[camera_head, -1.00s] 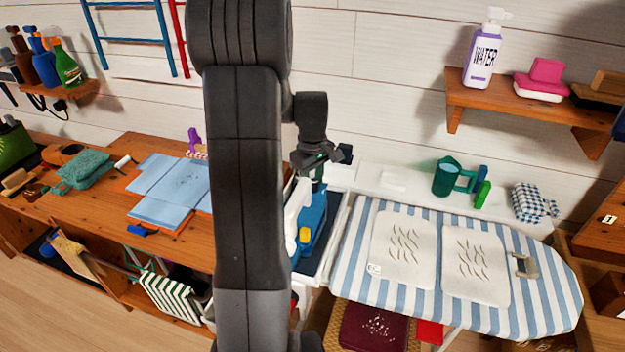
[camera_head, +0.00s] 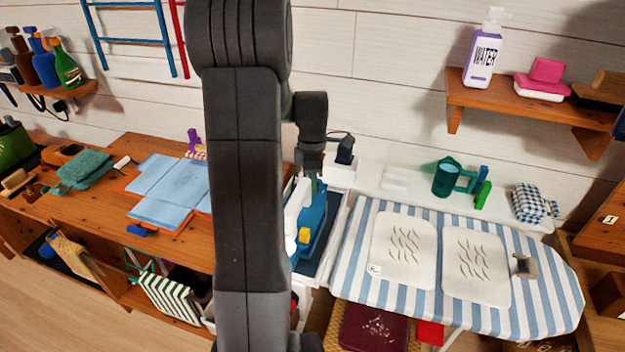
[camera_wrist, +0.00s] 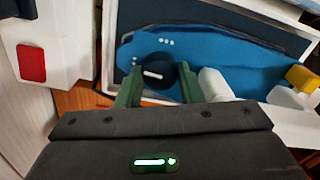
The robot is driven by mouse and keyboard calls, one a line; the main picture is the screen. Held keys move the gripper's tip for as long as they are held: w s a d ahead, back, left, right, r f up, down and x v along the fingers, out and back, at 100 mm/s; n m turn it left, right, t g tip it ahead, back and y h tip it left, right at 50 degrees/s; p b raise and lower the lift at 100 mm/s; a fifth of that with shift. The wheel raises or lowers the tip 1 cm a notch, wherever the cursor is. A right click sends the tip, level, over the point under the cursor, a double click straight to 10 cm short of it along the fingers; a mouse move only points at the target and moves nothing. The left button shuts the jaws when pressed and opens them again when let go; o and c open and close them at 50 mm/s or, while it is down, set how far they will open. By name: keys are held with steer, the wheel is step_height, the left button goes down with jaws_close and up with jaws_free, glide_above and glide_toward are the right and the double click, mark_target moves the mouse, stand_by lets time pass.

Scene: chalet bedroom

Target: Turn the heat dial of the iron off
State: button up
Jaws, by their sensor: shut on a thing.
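The iron (camera_head: 311,222) is blue and white and rests on a dark pad with a white frame, just right of my arm in the head view. In the wrist view its blue body (camera_wrist: 225,72) fills the upper middle. The round dark heat dial (camera_wrist: 158,76) has a white line mark that lies nearly level. White marks show on the blue body around the dial. My gripper (camera_wrist: 157,88) has its two green fingers on either side of the dial, shut on it. In the head view my gripper (camera_head: 309,183) points down over the iron, its fingertips partly hidden.
A striped ironing board (camera_head: 350,290) stands at right. A white ledge (camera_head: 390,186) behind holds a green watering jug (camera_head: 447,178). A dark plug (camera_head: 345,150) sits behind the gripper. A red switch (camera_wrist: 31,62) shows at left. Folded blue cloth (camera_head: 175,185) lies on the wooden table.

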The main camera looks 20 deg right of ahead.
steer(key=shift+r+n, duration=0.1)
steer(key=shift+n, duration=0.4)
steer(key=o, duration=0.7)
step_height(320, 180, up, 14)
stand_by(0.4)
steer(key=shift+f, duration=0.25)
step_height(320, 180, down, 14)
steer(key=shift+r, duration=0.15)
stand_by(0.4)
steer(key=shift+r, duration=0.15)
